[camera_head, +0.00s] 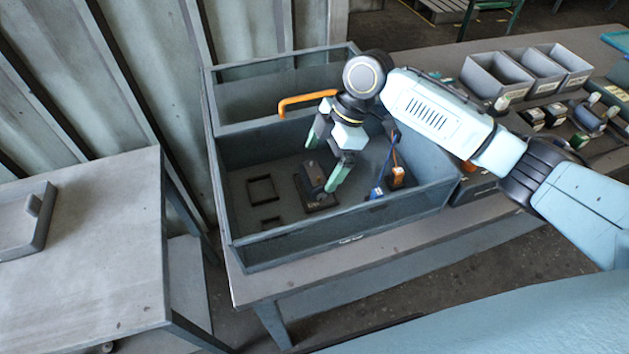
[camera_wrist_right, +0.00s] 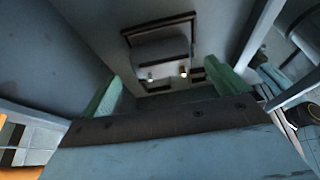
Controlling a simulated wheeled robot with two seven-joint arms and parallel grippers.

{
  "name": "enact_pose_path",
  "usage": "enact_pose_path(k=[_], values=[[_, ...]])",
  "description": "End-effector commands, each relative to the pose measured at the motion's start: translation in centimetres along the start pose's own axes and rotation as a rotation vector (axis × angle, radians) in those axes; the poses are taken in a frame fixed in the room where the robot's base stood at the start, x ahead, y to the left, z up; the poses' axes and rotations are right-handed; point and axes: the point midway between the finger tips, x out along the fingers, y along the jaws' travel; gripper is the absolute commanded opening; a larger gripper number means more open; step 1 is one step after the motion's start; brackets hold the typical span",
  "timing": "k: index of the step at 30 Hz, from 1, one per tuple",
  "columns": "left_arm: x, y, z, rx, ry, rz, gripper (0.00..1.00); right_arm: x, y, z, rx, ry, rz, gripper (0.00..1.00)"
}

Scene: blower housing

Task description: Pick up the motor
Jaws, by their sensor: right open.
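The motor (camera_head: 313,176) is a dark grey block seated in a dark frame on the floor of the grey-blue open housing (camera_head: 290,250). In the right wrist view the motor (camera_wrist_right: 160,50) shows ahead, between the fingers, with two small bright studs on its near side. My right gripper (camera_head: 325,165) reaches down into the housing with its green fingers apart, one on each side of the motor in the head view. In the wrist view the fingers (camera_wrist_right: 170,90) are spread and nothing is between their tips. Whether they touch the motor I cannot tell. My left gripper is not in view.
Empty dark frames (camera_head: 262,190) lie left of the motor. An orange and a blue connector (camera_head: 397,177) with cables stand to its right. An orange handle (camera_head: 305,100) crosses the housing's back. Grey bins (camera_head: 497,75) and small parts lie right. A side table (camera_head: 80,250) stands left.

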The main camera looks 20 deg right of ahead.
Motion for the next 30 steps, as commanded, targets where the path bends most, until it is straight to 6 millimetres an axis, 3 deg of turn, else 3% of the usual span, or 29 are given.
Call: enact_pose_path(k=[5, 13, 21, 30], values=[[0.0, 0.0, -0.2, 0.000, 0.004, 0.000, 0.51, 1.1, -0.1, 0.0, 0.000, -0.001, -0.002, 0.98], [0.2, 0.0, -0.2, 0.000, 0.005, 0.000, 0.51, 4.9, -0.3, 0.0, 0.000, 0.000, -0.002, 0.98], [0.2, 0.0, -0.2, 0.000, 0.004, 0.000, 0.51, 5.4, -0.3, 0.0, 0.000, -0.001, 0.001, 0.97], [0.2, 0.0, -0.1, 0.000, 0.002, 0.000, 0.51, 5.3, -0.3, 0.0, 0.000, -0.001, 0.001, 0.58]])
